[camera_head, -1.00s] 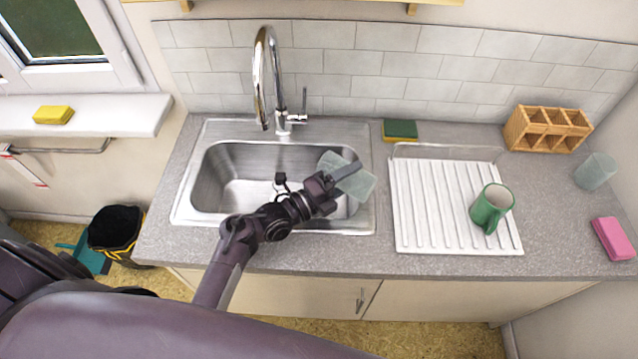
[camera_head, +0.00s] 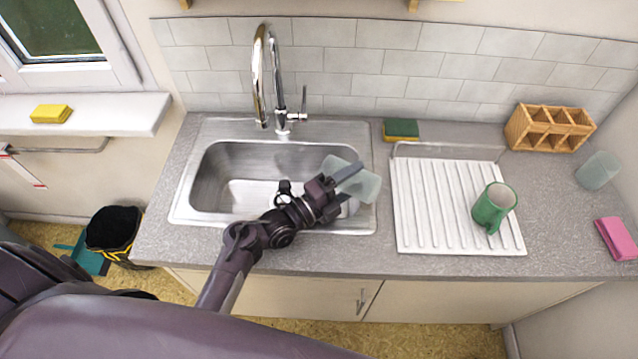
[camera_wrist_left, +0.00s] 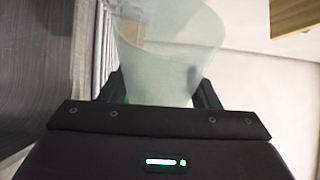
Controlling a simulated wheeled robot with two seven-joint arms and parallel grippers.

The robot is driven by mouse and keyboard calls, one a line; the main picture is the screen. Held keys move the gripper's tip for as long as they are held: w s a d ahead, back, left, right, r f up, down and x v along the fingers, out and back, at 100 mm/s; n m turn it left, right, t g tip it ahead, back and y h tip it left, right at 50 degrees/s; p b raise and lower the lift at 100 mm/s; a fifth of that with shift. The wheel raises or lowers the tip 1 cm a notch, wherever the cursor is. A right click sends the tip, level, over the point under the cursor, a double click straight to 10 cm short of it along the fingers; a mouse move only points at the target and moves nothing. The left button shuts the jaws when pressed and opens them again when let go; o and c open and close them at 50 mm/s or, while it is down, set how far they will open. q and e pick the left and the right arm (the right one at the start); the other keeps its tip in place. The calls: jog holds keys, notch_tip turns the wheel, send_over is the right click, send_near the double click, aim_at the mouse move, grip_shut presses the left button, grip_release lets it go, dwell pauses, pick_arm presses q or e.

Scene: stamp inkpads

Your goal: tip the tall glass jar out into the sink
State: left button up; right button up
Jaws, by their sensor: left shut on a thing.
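A pale, clear glass jar (camera_head: 366,187) is in my left gripper (camera_head: 347,176), tilted over to its side. The fingers are shut on it and cross its middle in the head view. It is over the right end of the steel sink (camera_head: 215,180), near the sink's right rim. In the left wrist view the jar (camera_wrist_left: 168,50) stands out between the two fingers. I cannot tell whether anything is in it. My right gripper is not in view.
A tall chrome tap (camera_head: 259,80) rises behind the sink. A white drying rack (camera_head: 428,205) with a green mug (camera_head: 493,208) is to the right. A second glass (camera_head: 597,170) and a pink sponge (camera_head: 615,239) stand at the far right. A sponge (camera_head: 400,130) lies behind the rack.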

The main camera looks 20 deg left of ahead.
aim_at(336, 164)
pick_arm(q)
jog(key=shift+d, duration=0.1)
jog(key=shift+a+r+n+t, duration=0.15)
jog(key=shift+r+n+t, duration=0.15)
jog(key=shift+n, duration=0.3)
jog(key=shift+a+r+n+t, duration=0.15)
jog(key=shift+n+t, duration=0.15)
jog(key=shift+n, duration=0.3)
jog(key=shift+w+a+r+n+t, duration=0.1)
jog(key=shift+a+r+n+t, duration=0.15)
jog(key=shift+n, duration=0.3)
jog(key=shift+a+r+n+t, duration=0.1)
jog(key=shift+r+n+t, duration=0.1)
jog(key=shift+n, duration=0.35)
jog(key=n, duration=0.1)
jog(key=a+n+t, duration=0.1)
jog(key=r+n+y, duration=0.1)
jog(key=n, duration=0.1)
jog(key=shift+w+a, duration=0.25)
jog(key=shift+a, duration=0.05)
jog(key=n, duration=0.1)
jog(key=a+n+t+y, duration=0.1)
jog(key=n, duration=0.1)
jog(key=shift+w+a+r+n+t+y+p, duration=0.25)
jog(key=shift+r+n+t+y+p, duration=0.05)
jog(key=shift+t, duration=0.05)
